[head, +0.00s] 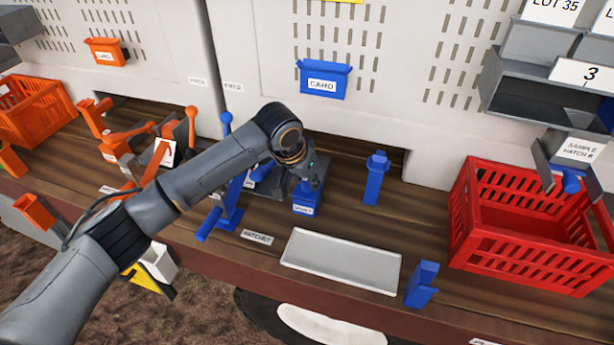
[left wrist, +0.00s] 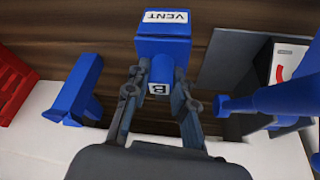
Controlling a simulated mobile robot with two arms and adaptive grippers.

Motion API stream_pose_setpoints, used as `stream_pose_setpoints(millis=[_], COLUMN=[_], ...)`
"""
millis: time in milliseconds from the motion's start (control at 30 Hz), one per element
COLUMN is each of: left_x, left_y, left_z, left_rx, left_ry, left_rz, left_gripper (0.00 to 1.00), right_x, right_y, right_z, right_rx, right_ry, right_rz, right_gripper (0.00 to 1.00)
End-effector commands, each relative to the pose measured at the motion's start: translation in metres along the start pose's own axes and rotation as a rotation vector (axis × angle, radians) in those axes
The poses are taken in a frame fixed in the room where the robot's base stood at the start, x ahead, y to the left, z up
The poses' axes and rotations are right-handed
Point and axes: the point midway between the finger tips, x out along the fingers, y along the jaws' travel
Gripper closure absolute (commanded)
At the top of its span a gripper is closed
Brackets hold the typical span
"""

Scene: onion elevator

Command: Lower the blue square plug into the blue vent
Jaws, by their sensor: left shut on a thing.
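The blue vent (head: 307,198) is a box on the wooden bench, with its VENT label on the front. It also shows at the top of the left wrist view (left wrist: 163,48). My left gripper (head: 306,180) is right over the vent. In the left wrist view its fingers (left wrist: 158,86) are shut on the blue square plug (left wrist: 161,69), which has a B label. The plug lines up with the vent; I cannot tell if it is inside or just above. In the head view the gripper hides the plug. My right gripper is not in view.
A blue post (head: 375,180) stands right of the vent. A blue lever (head: 232,200) is close on the left. A grey tray (head: 341,261) lies in front, with a blue block (head: 421,284) beside it. A red crate (head: 530,225) is farther right.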

Motion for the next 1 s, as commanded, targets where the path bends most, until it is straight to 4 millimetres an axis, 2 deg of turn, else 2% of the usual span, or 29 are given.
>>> stream_pose_setpoints(millis=[200,233,333,367,733,867,1000], left_x=[0.0,0.0,0.0,0.0,-0.005,-0.023,-0.054], left_y=[0.0,0.0,0.0,0.0,0.0,0.0,-0.001], left_z=[0.0,0.0,0.0,0.0,-0.001,-0.001,-0.001], left_rx=[0.0,0.0,0.0,0.0,0.0,0.0,0.001], left_ry=[0.001,0.001,0.001,0.001,0.001,0.003,0.005], left_rz=[0.0,0.0,0.0,0.0,0.001,0.001,0.0], left_gripper=[1.0,0.72,0.51,0.49,0.49,0.49,0.49], right_x=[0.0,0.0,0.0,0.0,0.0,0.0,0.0], right_y=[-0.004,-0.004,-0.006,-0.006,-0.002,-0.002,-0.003], right_z=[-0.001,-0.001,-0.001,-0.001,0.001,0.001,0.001], right_rx=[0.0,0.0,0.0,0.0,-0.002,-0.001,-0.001], right_ry=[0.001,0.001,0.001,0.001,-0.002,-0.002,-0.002], right_rz=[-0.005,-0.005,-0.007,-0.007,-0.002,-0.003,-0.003], right_gripper=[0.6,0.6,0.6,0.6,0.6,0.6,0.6])
